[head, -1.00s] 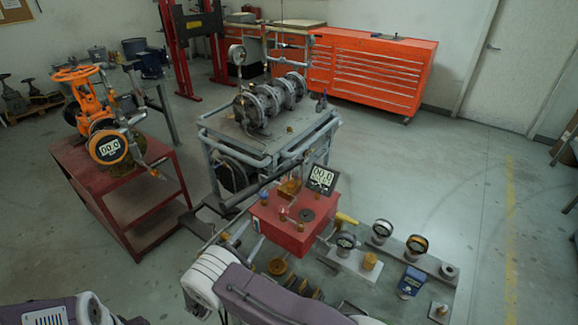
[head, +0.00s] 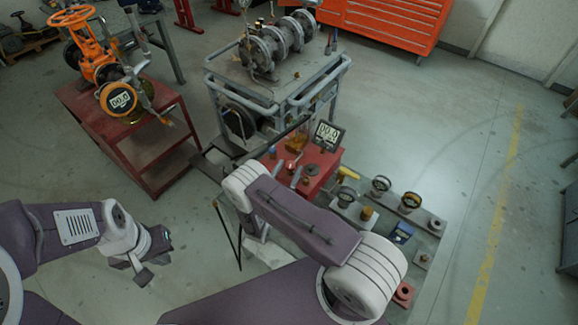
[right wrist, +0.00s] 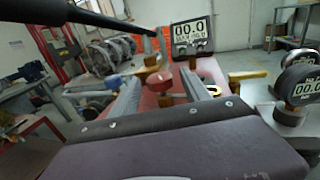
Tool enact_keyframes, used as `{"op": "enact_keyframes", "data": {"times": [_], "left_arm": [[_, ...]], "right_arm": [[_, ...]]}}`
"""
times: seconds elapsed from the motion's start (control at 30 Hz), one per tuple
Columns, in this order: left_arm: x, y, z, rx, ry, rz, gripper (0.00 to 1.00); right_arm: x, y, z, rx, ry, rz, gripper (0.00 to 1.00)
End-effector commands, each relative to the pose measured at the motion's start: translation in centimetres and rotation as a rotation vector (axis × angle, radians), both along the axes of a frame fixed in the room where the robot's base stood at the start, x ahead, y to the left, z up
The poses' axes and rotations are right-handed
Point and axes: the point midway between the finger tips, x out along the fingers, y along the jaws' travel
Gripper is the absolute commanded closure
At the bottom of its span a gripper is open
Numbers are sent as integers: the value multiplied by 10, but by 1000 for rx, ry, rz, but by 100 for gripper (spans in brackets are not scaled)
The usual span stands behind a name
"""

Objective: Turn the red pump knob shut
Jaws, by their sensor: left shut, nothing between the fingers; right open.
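The red pump box (head: 325,162) stands right of centre in the head view, partly hidden behind my right arm. The red knob (right wrist: 160,82) shows in the right wrist view, on top of the red surface. My right gripper (right wrist: 163,76) is open, with one grey finger on each side of the knob; I cannot tell whether either finger touches it. In the head view the right gripper (head: 287,168) is over the box's left part. My left gripper (head: 143,270) is shut and empty, low at the left, away from the pump.
A digital display (head: 328,135) stands behind the box; it also shows in the right wrist view (right wrist: 190,37). A plate with several gauges (head: 381,185) lies to the right. A red bench with an orange valve (head: 98,70) is at left. A grey pump cart (head: 270,90) stands behind.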

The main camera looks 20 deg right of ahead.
Motion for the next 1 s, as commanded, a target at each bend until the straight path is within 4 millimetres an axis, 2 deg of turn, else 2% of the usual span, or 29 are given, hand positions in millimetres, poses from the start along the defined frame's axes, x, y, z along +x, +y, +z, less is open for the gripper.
{"op": "enact_keyframes", "data": {"times": [0.27,0.3,0.5,0.77,1.0], "left_arm": [[0,0,1,0,0,0,100],[0,0,1,0,0,0,100],[0,0,1,0,0,0,100],[0,0,-8,0,0,0,100],[0,0,-41,0,0,0,100]], "right_arm": [[3,-4,0,-1,1,0,45],[3,-4,0,-1,1,0,48],[3,-3,0,0,0,0,100],[4,-2,-3,1,-1,-29,100],[7,0,-8,4,-5,-162,100]]}}
